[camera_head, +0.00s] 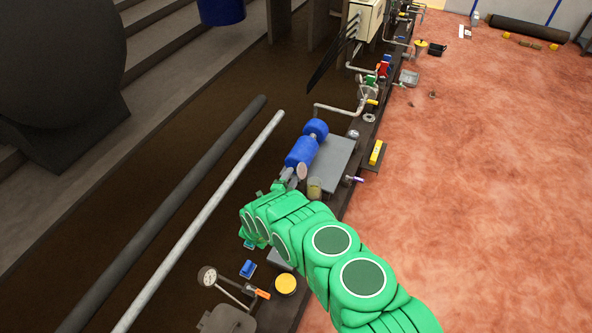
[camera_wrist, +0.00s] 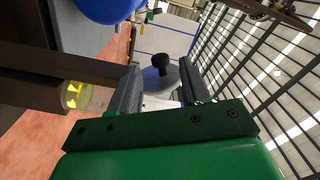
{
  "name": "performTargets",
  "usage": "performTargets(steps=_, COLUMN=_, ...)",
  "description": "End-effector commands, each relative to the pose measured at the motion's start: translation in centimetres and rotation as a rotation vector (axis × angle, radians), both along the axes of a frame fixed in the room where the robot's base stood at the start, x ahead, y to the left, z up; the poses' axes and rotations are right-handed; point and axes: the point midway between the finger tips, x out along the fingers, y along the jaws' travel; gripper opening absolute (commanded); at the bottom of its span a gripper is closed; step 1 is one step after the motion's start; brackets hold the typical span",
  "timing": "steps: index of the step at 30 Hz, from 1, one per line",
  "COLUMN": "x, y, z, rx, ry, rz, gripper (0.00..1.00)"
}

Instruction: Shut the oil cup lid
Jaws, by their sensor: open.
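My green arm reaches from the bottom right in the head view to my gripper (camera_head: 294,175), close beside the blue motor. In the wrist view my gripper (camera_wrist: 160,78) has its two dark fingers apart. A small, yellowish, see-through cup (camera_head: 315,188), which looks like the oil cup, stands just right of my gripper. What looks like the same cup (camera_wrist: 75,95) shows left of the fingers in the wrist view, apart from them. I cannot clearly make out its lid or how it stands. A dark round knob (camera_wrist: 165,68) appears between the fingers; I cannot tell its distance.
The blue motor (camera_head: 302,152) and a grey plate (camera_head: 333,160) lie just beyond my gripper. A gauge (camera_head: 207,276) and a yellow-topped round part (camera_head: 286,284) stand nearer. Two long pipes (camera_head: 212,212) run on the left. The reddish floor (camera_head: 480,180) on the right is mostly clear.

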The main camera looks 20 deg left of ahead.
Motion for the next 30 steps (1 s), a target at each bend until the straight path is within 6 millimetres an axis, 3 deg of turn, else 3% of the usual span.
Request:
performTargets(steps=3, x=1.9, y=-0.1, z=0.1, rx=0.002, ry=-0.004, rz=-0.004, gripper=0.47)
performTargets(steps=10, x=4.2, y=0.1, z=0.1, rx=0.001, ry=0.0, rz=-0.001, gripper=0.47)
performTargets(steps=24, x=5.0, y=0.0, z=0.0, rx=0.0, ry=-0.001, rz=0.0, gripper=0.47)
performTargets(steps=30, x=5.0, y=0.0, z=0.0, rx=-0.001, ry=0.0, rz=0.0, gripper=0.16)
